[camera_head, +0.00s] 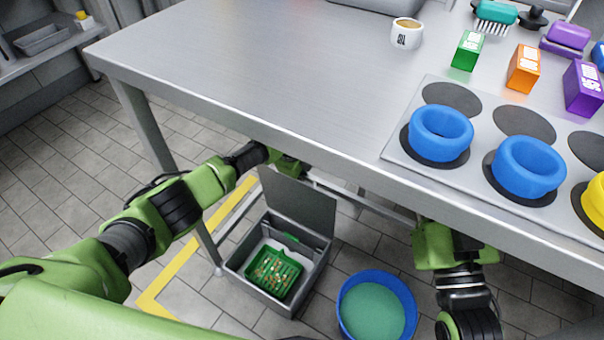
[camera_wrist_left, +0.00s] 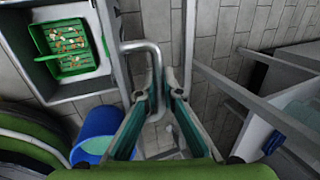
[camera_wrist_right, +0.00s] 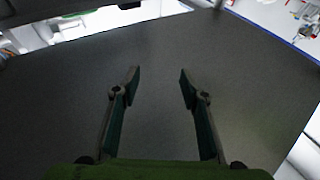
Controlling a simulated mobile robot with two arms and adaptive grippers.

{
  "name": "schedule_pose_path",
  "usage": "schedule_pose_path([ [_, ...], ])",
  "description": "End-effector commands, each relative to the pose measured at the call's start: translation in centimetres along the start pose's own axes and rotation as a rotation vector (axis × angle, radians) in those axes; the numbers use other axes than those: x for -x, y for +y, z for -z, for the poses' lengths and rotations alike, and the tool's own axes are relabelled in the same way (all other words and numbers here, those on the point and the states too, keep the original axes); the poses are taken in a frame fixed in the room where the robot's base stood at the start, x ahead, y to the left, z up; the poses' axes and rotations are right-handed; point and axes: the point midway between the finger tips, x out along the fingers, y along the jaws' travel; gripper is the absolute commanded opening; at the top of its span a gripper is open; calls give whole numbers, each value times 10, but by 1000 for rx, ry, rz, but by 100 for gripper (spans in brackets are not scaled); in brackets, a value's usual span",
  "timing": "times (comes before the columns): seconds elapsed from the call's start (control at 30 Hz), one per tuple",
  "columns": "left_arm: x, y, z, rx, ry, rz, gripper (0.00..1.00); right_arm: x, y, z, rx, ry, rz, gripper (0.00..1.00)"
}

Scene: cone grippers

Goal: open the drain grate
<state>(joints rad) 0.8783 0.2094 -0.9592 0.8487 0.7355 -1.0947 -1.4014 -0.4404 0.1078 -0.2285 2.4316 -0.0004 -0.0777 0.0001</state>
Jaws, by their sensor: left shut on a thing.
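The drain grate (camera_head: 300,203) is a grey plate standing raised on the far side of the drain box (camera_head: 262,298). A green basket (camera_head: 275,272) with small bits in it sits inside the box. The basket also shows in the left wrist view (camera_wrist_left: 68,45). My left gripper (camera_wrist_left: 165,88) is shut on the metal loop handle (camera_wrist_left: 142,45) beside the box. In the head view the left fingers are hidden under the table edge, above the grate. My right gripper (camera_wrist_right: 158,82) is open and empty before a dark surface. Its fingers are hidden in the head view.
A steel table (camera_head: 240,65) overhangs both hands, with its leg (camera_head: 145,120) at left. A blue tub (camera_head: 377,305) stands right of the box. Blue bowls (camera_head: 440,133), a mug (camera_head: 407,33) and small cartons stand on the table.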

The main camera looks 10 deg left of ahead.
Motion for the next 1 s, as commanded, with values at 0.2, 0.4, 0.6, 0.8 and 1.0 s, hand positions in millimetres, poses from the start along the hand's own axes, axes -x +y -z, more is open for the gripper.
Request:
schedule_pose_path([
  [0.2, -11, -25, -1, -6, 3, 140, 0, 1, 0, -4, 0, 0, 0, 40],
  [0.4, -12, -25, -2, -7, 3, 139, 0, 2, 0, -5, 0, -1, 0, 40],
  [0.6, -12, -25, -2, -7, 2, 139, 0, 2, 0, -5, -1, -1, 0, 40],
  [0.8, -12, -25, -2, -8, 2, 139, 0, 2, 0, -5, -1, -1, 0, 40],
  [1.0, -12, -25, -2, -8, 2, 139, 0, 2, -2, -9, 7, -7, 2, 11],
])
